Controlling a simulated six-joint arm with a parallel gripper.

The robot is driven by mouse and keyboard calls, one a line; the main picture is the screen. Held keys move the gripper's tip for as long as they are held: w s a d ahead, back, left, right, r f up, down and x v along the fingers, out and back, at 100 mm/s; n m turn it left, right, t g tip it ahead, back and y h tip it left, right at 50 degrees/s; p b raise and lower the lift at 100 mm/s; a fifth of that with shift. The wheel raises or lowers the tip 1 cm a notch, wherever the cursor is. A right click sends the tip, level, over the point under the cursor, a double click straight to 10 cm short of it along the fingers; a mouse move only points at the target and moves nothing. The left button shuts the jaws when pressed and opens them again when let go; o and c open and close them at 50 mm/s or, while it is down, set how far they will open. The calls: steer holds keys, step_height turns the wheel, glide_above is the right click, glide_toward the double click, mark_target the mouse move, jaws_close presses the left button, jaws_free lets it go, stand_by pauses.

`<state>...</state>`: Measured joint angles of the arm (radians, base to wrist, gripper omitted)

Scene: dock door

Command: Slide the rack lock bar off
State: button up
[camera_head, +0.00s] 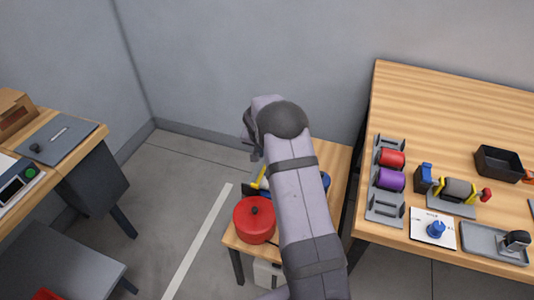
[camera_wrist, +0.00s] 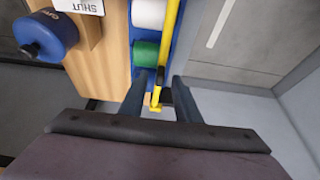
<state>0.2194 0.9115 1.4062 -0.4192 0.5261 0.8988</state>
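The yellow lock bar (camera_wrist: 171,38) runs down the side of a blue rack (camera_wrist: 136,62) in the wrist view. Its lower end has a yellow foot and a small black piece (camera_wrist: 166,96). The rack holds a white roll (camera_wrist: 149,13) and a green roll (camera_wrist: 146,54). My gripper (camera_wrist: 159,80) is open; its two dark fingers stand apart on either side of the bar's lower end, and I cannot tell whether either touches it. In the head view part of the yellow bar (camera_head: 260,178) shows beside my arm, which hides most of the rack and my fingers.
A red pot (camera_head: 255,219) stands on the small wooden table (camera_head: 338,168). A blue round thing (camera_wrist: 46,34) and a "SHUT" label (camera_wrist: 77,4) are near the rack. A larger table (camera_head: 440,100) with spools and trays is at right. Grey walls stand behind.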

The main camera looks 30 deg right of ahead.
jaws_close()
steer(key=w+a+b, duration=0.1)
steer(key=w+a, duration=0.1)
steer(key=shift+w+a+r, duration=0.1)
steer(key=shift+w+a, duration=0.2)
jaws_free()
steer(key=b+v, duration=0.1)
steer(key=v, duration=0.6)
steer(key=shift+r, duration=0.1)
stand_by(0.5)
